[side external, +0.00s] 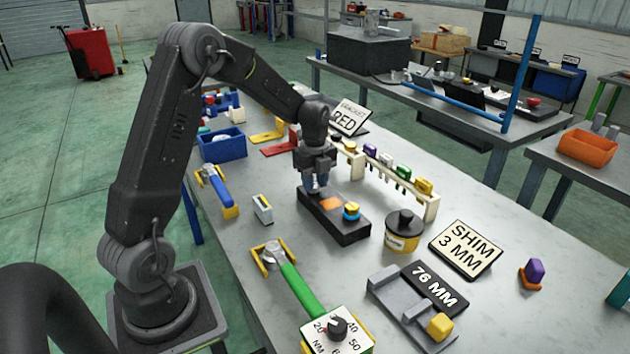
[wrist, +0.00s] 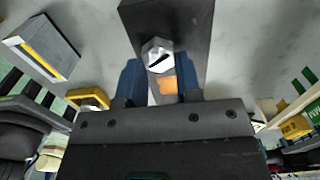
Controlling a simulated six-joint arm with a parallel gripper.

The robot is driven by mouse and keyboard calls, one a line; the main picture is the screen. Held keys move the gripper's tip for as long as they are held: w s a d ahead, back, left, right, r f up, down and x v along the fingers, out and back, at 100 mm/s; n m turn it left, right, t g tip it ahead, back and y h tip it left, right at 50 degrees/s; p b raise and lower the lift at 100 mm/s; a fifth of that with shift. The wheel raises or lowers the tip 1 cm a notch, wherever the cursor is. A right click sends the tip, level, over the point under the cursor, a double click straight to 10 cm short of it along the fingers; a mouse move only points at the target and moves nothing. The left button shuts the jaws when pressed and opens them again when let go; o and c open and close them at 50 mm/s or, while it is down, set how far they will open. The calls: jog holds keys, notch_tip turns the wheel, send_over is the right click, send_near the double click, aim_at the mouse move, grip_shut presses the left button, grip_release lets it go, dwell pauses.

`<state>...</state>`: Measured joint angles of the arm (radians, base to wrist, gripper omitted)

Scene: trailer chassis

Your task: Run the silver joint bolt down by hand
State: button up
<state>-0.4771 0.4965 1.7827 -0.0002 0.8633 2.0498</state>
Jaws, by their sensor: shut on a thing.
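The silver joint bolt (wrist: 157,54) has a hex head with a dark mark on top. It stands at the black block (wrist: 195,18) in the wrist view. My gripper (side external: 315,187) points down at the far-left end of the black block (side external: 348,229) in the side view. Its blue fingers are shut on the bolt head, one on each side. The bolt's shank is hidden, and the fingers mostly cover the bolt in the side view. An orange patch (side external: 331,203) lies on the block beside the gripper.
A rack (side external: 432,207) with several coloured pieces stands behind the block. A yellow and black tin (side external: 403,232) is to its right. A green-handled torque wrench (side external: 300,289) lies in front, and a blue-handled tool (side external: 219,186) lies left. Bare table surrounds the block's front.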

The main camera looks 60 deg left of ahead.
aim_at(315, 187)
jog(key=shift+w+r, duration=0.15)
jog(key=shift+r, duration=0.05)
jog(key=o, duration=0.9)
jog(key=shift+f, duration=0.15)
notch_tip(315, 187, up, 14)
jog(key=shift+f, duration=0.1)
